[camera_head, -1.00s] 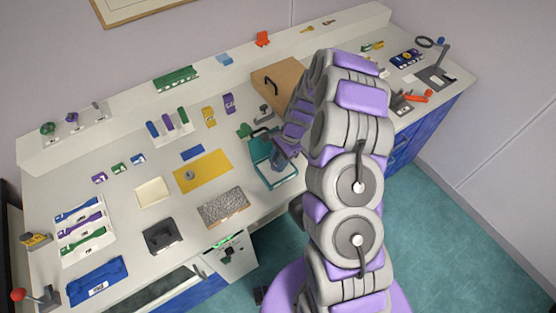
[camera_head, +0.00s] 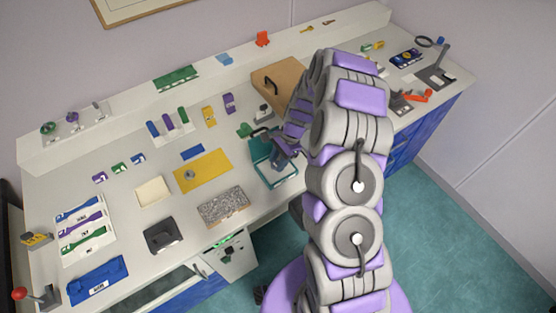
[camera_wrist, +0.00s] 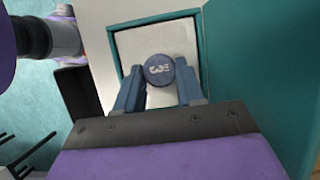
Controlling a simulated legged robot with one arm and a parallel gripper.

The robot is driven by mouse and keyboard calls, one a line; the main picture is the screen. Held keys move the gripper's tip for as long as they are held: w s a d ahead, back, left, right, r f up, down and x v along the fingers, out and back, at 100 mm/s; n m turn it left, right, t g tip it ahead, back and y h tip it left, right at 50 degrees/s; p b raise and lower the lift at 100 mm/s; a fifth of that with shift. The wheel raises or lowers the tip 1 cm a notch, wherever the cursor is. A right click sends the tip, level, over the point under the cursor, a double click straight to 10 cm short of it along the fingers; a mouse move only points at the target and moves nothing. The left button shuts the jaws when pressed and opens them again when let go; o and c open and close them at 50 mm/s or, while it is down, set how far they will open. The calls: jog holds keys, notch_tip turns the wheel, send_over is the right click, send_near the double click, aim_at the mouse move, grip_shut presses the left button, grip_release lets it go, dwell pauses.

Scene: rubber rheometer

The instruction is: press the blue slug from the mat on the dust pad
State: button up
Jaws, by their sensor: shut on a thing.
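My gripper (camera_wrist: 160,88) is shut on the dark blue round slug (camera_wrist: 159,69), which has pale lettering on its top. In the wrist view the slug is in front of the white pad (camera_wrist: 138,42) inside a teal open box (camera_wrist: 196,28). I cannot tell whether the slug touches the pad. In the head view the teal box (camera_head: 258,172) stands near the bench's front edge, and my gripper (camera_head: 281,160) is at it, partly hidden by my arm. The slug is not clear there. The yellow mat (camera_head: 212,177) lies to the left with a grey round piece on it.
A speckled grey block (camera_head: 223,206) lies in front of the mat. A brown wooden box (camera_head: 277,82) stands behind the teal box. A green item (camera_head: 244,130) sits close behind the teal box.

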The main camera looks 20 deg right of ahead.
jog(key=shift+s, duration=0.1)
jog(key=shift+r+p, duration=2.15)
jog(key=shift+r, duration=1.35)
